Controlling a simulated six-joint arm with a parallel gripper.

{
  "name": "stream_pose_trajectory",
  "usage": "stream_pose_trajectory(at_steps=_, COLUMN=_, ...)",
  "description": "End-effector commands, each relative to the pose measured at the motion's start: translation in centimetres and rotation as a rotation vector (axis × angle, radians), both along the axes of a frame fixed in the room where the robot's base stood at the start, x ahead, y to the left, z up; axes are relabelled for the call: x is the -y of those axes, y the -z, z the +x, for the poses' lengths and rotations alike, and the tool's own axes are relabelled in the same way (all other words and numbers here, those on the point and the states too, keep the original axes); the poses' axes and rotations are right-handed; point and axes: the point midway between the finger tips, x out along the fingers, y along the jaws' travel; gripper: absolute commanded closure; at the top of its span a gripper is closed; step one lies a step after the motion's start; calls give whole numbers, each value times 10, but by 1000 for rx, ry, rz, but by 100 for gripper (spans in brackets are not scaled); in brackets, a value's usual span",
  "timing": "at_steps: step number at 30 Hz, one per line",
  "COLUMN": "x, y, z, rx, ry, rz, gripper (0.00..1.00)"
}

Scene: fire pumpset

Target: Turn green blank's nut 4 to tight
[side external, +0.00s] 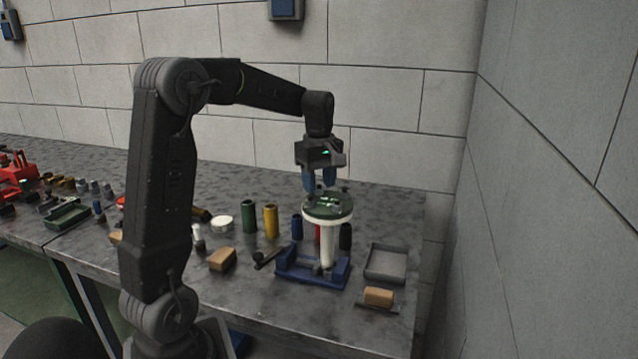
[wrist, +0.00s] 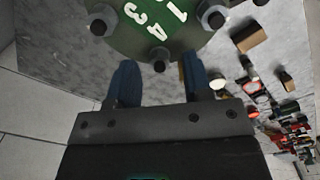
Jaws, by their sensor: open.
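The green blank (side external: 340,211) is a round disc lying flat on top of a white upright pipe (side external: 327,246) in a blue stand (side external: 313,279). In the wrist view the blank (wrist: 120,42) carries white numerals, with 1, 4 and 3 showing. The nut beside numeral 4 (wrist: 159,57) is dark with a lighter top, at the rim nearest my fingers. Two other nuts show, one at right (wrist: 213,17) and one at left (wrist: 100,22). My gripper (side external: 320,188) points down just above the blank, open and empty. Its blue fingertips (wrist: 159,66) are either side of nut 4, apart from it.
A grey tray (side external: 387,263) and a tan block (side external: 379,296) are right of the stand. Green (side external: 249,216) and yellow (side external: 271,220) cylinders and another tan block (side external: 222,259) stand left. A block wall is close at the right. The bench front has some clear room.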

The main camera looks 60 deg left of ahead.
Motion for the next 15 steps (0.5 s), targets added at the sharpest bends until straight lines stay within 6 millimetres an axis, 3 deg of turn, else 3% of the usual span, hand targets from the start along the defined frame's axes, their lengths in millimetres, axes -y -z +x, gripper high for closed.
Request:
stream_pose_trajectory(at_steps=11, x=0, y=7, z=0, rx=1, ry=0, rz=0, gripper=54)
stream_pose_trajectory(at_steps=15, x=0, y=7, z=0, rx=1, ry=0, rz=0, gripper=66)
